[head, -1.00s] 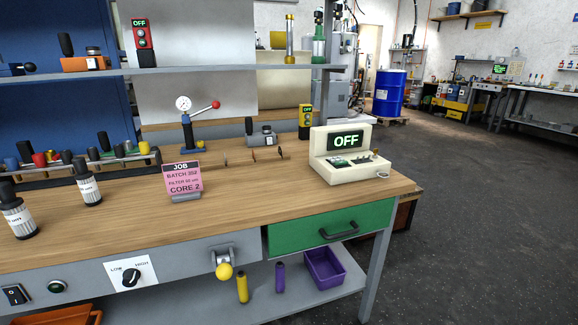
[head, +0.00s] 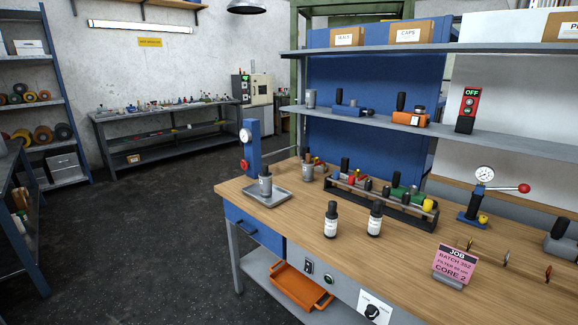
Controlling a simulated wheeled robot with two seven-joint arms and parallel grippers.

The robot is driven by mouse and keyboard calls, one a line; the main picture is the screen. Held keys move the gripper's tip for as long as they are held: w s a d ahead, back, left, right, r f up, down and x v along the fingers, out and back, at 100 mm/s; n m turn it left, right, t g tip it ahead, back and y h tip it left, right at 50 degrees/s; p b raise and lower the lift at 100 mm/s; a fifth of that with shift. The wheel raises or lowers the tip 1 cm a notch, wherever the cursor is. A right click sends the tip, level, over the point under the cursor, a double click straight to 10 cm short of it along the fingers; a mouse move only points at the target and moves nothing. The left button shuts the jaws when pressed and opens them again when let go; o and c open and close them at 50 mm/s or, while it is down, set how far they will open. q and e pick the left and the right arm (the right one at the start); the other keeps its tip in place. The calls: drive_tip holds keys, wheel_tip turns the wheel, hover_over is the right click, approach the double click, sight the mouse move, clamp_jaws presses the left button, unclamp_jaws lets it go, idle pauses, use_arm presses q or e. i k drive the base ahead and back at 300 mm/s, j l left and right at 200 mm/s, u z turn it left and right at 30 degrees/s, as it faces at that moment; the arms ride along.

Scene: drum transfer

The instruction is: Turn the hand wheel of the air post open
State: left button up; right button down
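A blue post (head: 254,148) stands at the left end of the wooden workbench, and I take it to be the air post. It carries a round white gauge (head: 245,136) near its top. A small red hand wheel (head: 246,165) sits lower on its left-facing side. The wheel is too small to tell how far it is turned. Neither of my grippers is in view.
A pink job card (head: 455,264) and a gauge stand with a red-knobbed lever (head: 476,205) are at right. Dark floor (head: 130,225) left of the bench is clear.

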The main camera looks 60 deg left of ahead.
sight(244, 164)
drive_tip(key=u, duration=2.4)
drive_tip(key=i+j+z, duration=0.1)
drive_tip(key=z, duration=0.3)
drive_tip(key=i+j+z, duration=0.1)
drive_tip(key=z, duration=0.3)
drive_tip(key=i+j+z, duration=0.15)
drive_tip(key=z, duration=0.25)
